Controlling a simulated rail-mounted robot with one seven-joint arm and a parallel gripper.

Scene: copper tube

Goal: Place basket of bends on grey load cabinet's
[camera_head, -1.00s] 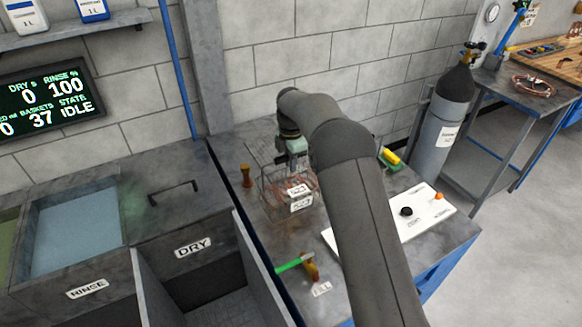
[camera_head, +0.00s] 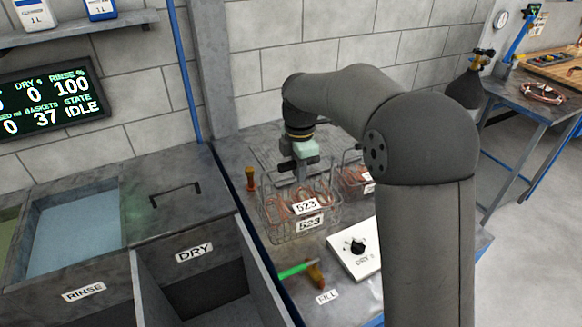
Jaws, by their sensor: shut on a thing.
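A wire basket of copper bends (camera_head: 272,213) labelled 523 is in the middle of the head view, over the grey bench top. My gripper (camera_head: 300,178) points down from above and is shut at the basket's upper part, apparently on its handle; the fingertips are small and hard to make out. Two 523 labels show one above the other on the basket's front. I cannot tell whether its base touches the bench. The grey cabinet top (camera_head: 235,140) extends behind and around the basket. No label reading "load" shows.
A second wire basket with copper pieces (camera_head: 352,180) stands close to the right, partly behind my arm. RINSE (camera_head: 75,225) and DRY (camera_head: 180,225) stations lie left.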

